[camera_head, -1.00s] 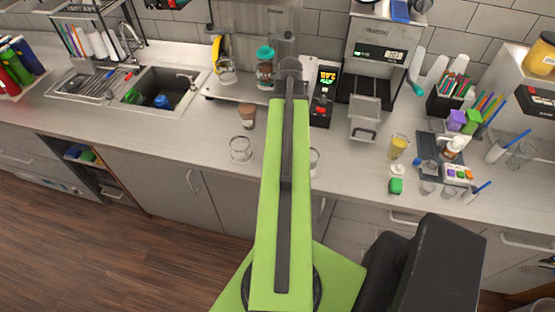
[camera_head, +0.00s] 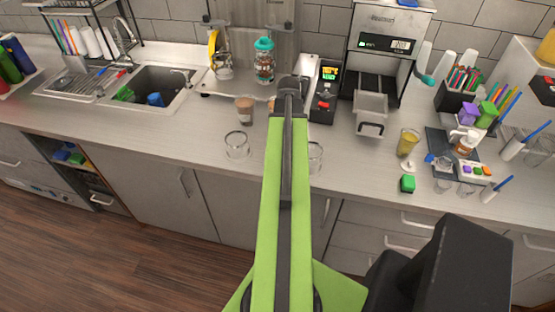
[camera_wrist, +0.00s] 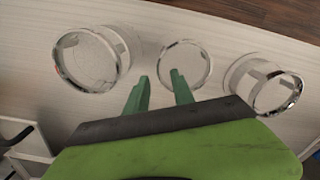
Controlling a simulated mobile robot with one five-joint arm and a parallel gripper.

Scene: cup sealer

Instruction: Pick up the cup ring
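The cup ring, a thin clear ring (camera_wrist: 210,66), appears to lie on the counter at the middle of the wrist view. Its exact height is hard to judge. Two clear glass cups, one at left (camera_wrist: 118,48) and one at right (camera_wrist: 243,78), flank it. My gripper (camera_wrist: 159,76) is open, with two green fingers apart and nothing between them. Its right fingertip overlaps the ring's lower left part in the picture; I cannot tell whether they touch. In the head view the cups show at left (camera_head: 237,151) and right (camera_head: 316,163) of my arm, which hides the ring and gripper.
A brown cup (camera_head: 245,112) stands behind the left glass. A black device with a green display (camera_head: 325,95) and a sealing machine (camera_head: 385,42) stand at the back. A yellow cup (camera_head: 408,145) and a green block (camera_head: 407,184) are at right. The front counter left of the glasses is clear.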

